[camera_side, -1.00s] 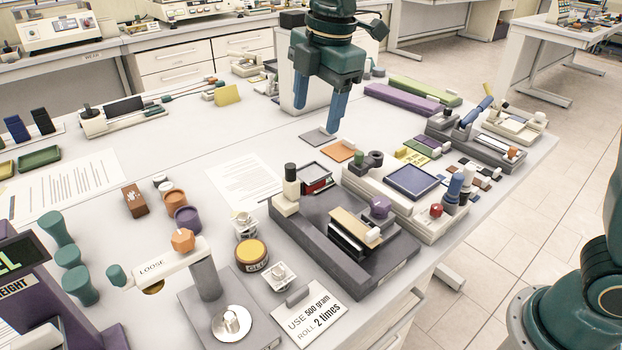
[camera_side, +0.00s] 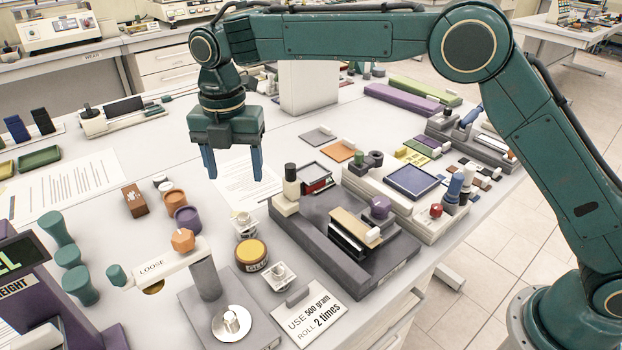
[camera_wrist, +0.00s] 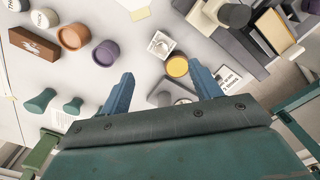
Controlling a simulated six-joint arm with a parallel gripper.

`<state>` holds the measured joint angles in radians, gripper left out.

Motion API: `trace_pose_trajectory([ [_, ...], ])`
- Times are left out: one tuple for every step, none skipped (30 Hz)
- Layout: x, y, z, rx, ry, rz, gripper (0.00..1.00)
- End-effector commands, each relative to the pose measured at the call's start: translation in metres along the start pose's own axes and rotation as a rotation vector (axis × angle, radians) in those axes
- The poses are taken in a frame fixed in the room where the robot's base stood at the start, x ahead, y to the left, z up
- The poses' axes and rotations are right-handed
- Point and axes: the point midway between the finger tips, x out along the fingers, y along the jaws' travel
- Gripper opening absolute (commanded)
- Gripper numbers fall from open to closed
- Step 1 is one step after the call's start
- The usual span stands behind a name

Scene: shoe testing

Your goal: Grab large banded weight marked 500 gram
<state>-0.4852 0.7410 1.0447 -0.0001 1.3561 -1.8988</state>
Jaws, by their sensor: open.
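My gripper (camera_side: 233,174) is open and empty above the table, behind the orange knob; its blue fingers also show in the wrist view (camera_wrist: 162,78). No 500 gram mark is legible on any weight. Several teal waisted pieces (camera_side: 80,286) stand at the left; two show in the wrist view (camera_wrist: 40,103). A brown round piece (camera_side: 174,203) and a purple one (camera_side: 187,219) stand left of and below my gripper; the wrist view shows the brown one (camera_wrist: 74,37) and the purple one (camera_wrist: 105,53). I cannot tell which is the banded weight.
A card (camera_side: 312,320) reads "USE 500 gram ROLL 2 times". A yellow-lidded pot (camera_side: 251,253) and a dark roller device (camera_side: 345,250) stand to the right.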

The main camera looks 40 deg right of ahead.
Motion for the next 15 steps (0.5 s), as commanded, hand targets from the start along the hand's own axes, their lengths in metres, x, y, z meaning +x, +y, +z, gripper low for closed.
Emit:
trace_pose_trajectory([
  [0.001,0.0,0.0,0.001,0.0,0.0,0.63],
  [0.002,0.0,0.0,0.001,0.0,-0.001,0.63],
  [0.004,0.0,0.0,0.001,0.0,-0.001,0.63],
  [0.006,0.0,0.0,0.002,0.001,-0.001,0.63],
  [0.009,-0.001,0.0,0.002,0.001,-0.002,0.63],
  [0.012,-0.001,0.0,0.002,0.001,-0.003,0.63],
  [0.015,-0.001,0.0,0.002,0.001,-0.002,0.63],
  [0.019,-0.001,0.0,0.002,0.001,-0.003,0.63],
  [0.025,-0.001,0.0,0.003,0.001,-0.004,0.63],
  [0.029,-0.001,0.0,0.003,0.001,-0.003,0.63],
  [0.033,-0.001,0.0,0.003,0.001,-0.004,0.63],
  [0.039,-0.001,0.0,0.003,0.001,-0.004,0.63],
  [0.044,-0.001,0.0,0.003,0.001,-0.003,0.63],
  [0.048,-0.001,0.0,0.003,0.001,-0.003,0.63],
  [0.055,-0.001,0.0,0.003,0.001,-0.003,0.63],
])
